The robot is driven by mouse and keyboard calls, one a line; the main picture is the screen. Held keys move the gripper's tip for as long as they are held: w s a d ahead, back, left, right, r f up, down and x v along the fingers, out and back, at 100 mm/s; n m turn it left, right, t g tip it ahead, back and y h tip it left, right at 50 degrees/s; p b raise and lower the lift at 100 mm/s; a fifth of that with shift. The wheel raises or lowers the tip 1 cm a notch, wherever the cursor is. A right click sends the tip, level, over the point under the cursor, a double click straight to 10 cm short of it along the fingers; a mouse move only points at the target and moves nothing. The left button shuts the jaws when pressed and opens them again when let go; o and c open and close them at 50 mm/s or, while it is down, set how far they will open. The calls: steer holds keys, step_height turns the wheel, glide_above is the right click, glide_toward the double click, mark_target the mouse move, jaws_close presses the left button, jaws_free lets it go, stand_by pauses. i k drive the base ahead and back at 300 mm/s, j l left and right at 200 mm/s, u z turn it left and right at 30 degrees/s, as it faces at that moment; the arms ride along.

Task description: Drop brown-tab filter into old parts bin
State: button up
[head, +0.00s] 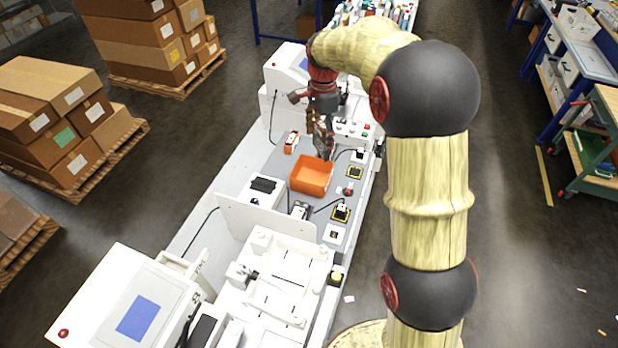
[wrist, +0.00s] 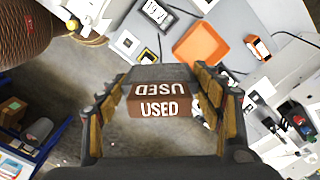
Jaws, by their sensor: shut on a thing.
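My gripper (head: 323,140) hangs above the machine's grey deck, just behind the orange bin (head: 311,187) in the head view. In the wrist view, the fingers (wrist: 160,104) are shut on the brown-tab filter (wrist: 160,107), a dark block with a brown face reading "USED". The gripper largely hides the filter in the head view. The orange bin is open-topped and looks empty. It also shows in the wrist view (wrist: 200,52), beyond the fingertips and apart from the held filter.
An orange-and-white item (head: 291,142) sits left of and behind the bin. Small devices with cables, including a yellow-and-black one (head: 341,212), line the deck's right side. A white upright panel (head: 262,222) stands in front. Stacked cartons (head: 55,110) are on pallets at left.

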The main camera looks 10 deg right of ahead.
mark_target(312, 176)
steer(key=i+l+u, duration=0.2)
steer(key=i+l, duration=0.2)
steer(key=i+l+u, duration=0.25)
steer(key=l, duration=0.3)
steer(key=i, duration=0.05)
